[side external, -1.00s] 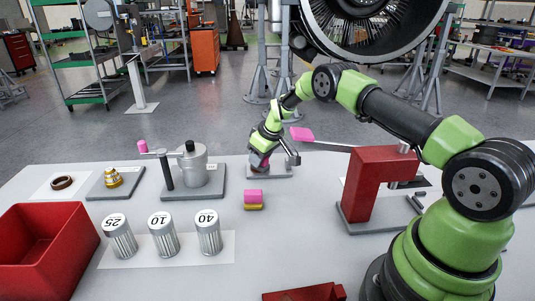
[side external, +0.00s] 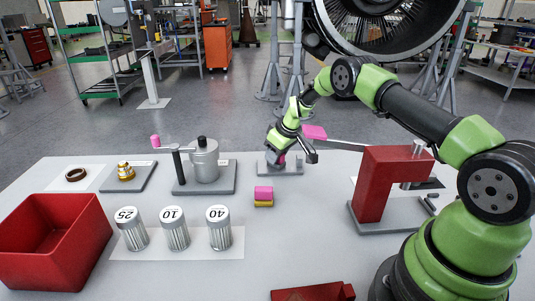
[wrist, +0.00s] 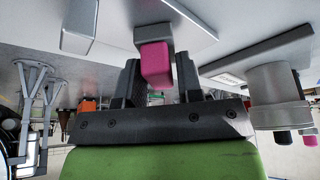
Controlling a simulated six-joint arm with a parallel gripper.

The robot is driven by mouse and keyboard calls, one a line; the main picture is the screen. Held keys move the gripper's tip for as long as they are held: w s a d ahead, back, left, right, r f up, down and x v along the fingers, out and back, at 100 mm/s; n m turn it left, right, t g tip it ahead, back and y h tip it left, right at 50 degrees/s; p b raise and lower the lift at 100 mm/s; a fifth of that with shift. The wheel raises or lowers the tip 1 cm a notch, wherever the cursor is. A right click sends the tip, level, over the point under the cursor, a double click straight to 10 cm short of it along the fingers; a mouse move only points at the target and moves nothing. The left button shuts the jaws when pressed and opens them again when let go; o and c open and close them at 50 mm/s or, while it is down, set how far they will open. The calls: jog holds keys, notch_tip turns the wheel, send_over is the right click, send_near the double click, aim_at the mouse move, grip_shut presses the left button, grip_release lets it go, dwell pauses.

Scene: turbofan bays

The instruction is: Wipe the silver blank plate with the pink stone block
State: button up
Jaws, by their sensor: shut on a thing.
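My gripper (side external: 281,158) is at the back middle of the table, above a grey plate (side external: 292,170). In the wrist view my gripper (wrist: 158,75) is shut on a pink block (wrist: 155,60) with a grey end piece (wrist: 151,36). That end faces a pale grey plate surface (wrist: 195,18); I cannot tell whether they touch. In the side view the held block is mostly hidden by my gripper. I cannot tell how much of the plate is a separate silver blank.
A pink and yellow block (side external: 263,194) lies in front. A red press (side external: 381,185) with a pink-ended lever (side external: 314,132) stands right. A grey cylinder fixture (side external: 205,161) stands left. Numbered canisters (side external: 174,232) and a red bin (side external: 52,240) are front left.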

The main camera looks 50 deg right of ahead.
jog(key=shift+s+d, duration=0.55)
jog(key=shift+s, duration=0.1)
jog(key=shift+w+a, duration=0.15)
jog(key=shift+a, duration=0.25)
jog(key=shift+w+a, duration=2.15)
jog(key=shift+s+d, duration=2.4)
jog(key=shift+r, duration=4.1)
